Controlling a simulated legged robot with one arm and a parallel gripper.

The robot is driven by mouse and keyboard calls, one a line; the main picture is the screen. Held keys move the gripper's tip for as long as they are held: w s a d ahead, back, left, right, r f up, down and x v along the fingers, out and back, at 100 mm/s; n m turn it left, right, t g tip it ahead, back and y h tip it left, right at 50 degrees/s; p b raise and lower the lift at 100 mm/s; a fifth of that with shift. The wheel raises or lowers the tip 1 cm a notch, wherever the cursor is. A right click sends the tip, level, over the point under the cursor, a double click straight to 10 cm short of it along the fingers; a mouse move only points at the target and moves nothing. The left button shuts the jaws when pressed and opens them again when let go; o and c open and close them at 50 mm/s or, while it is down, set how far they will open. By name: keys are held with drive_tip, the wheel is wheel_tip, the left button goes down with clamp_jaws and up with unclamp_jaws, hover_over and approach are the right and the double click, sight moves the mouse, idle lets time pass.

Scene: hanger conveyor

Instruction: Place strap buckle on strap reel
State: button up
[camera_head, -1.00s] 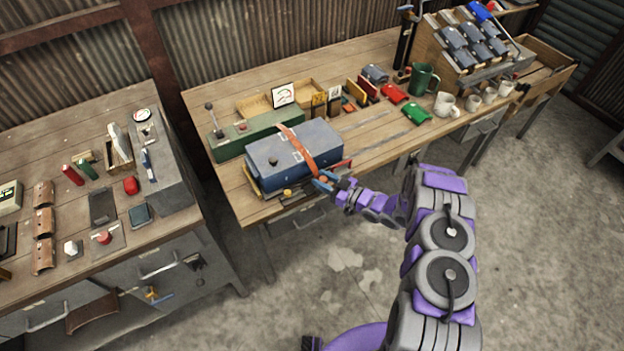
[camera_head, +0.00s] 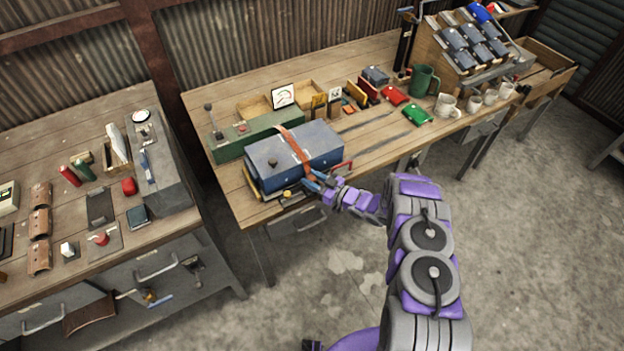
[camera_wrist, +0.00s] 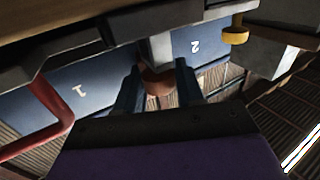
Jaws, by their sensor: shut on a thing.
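A blue box (camera_head: 318,143) lies near the front edge of the right workbench, with a brown-orange strap (camera_head: 296,147) across its top. My gripper (camera_head: 313,182) is low at the box's front side, by the strap's near end. In the wrist view, my gripper (camera_wrist: 158,78) is shut on a brown piece (camera_wrist: 158,84), seemingly the strap buckle, below a pale grey block. The box's blue face (camera_wrist: 70,95) with the numbers 1 and 2 shows behind. The buckle is too small to make out in the head view. I cannot tell which part is the strap reel.
A red handle (camera_head: 341,169) juts from the box's front, right of my gripper; a yellow knob (camera_head: 287,193) is to its left. A green case (camera_head: 243,137) stands behind the box. Mugs and red and green pieces stand farther right. The floor in front is clear.

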drive_tip(key=shift+f, duration=0.15)
drive_tip(key=o, duration=1.1)
drive_tip(key=p+v, duration=0.2)
drive_tip(key=v, duration=1.5)
drive_tip(key=shift+d, duration=0.25)
